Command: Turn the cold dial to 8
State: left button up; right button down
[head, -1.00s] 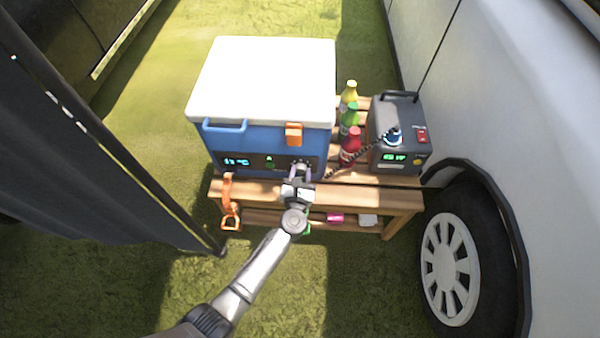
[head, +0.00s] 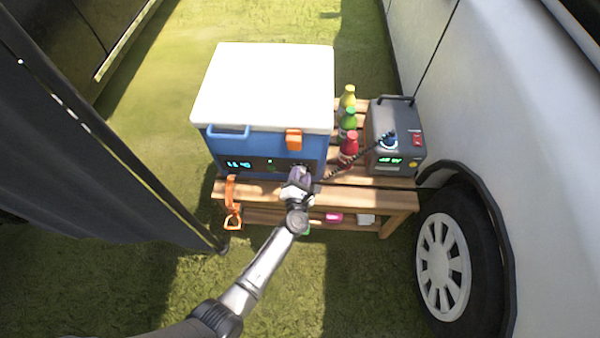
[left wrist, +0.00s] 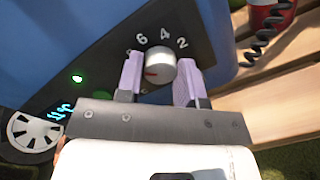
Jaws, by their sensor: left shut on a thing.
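The cold dial (left wrist: 161,66) is a silver knob on the dark front panel of the blue cooler (head: 262,146). In the left wrist view the numbers 6, 4 and 2 show around its upper side, and a red mark on it faces left and slightly down. My left gripper (left wrist: 160,82) is shut on the dial, with one lilac finger on each side. In the head view the left gripper (head: 300,175) covers the dial at the panel's right end. My right gripper is not in view.
The cooler stands on a wooden bench (head: 390,205). Bottles (head: 348,120) and a grey power box (head: 396,140) with a coiled cable stand to its right. An orange strap (head: 231,200) hangs at left. A vehicle wheel (head: 445,265) is at right; dark fabric (head: 90,160) at left.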

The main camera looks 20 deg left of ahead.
pick_arm(q)
jog(key=shift+m+p, duration=0.3)
jog(key=shift+m, duration=0.3)
jog(key=o, duration=0.9)
jog(key=shift+p+v, duration=2.35)
jog(key=shift+v, duration=4.6)
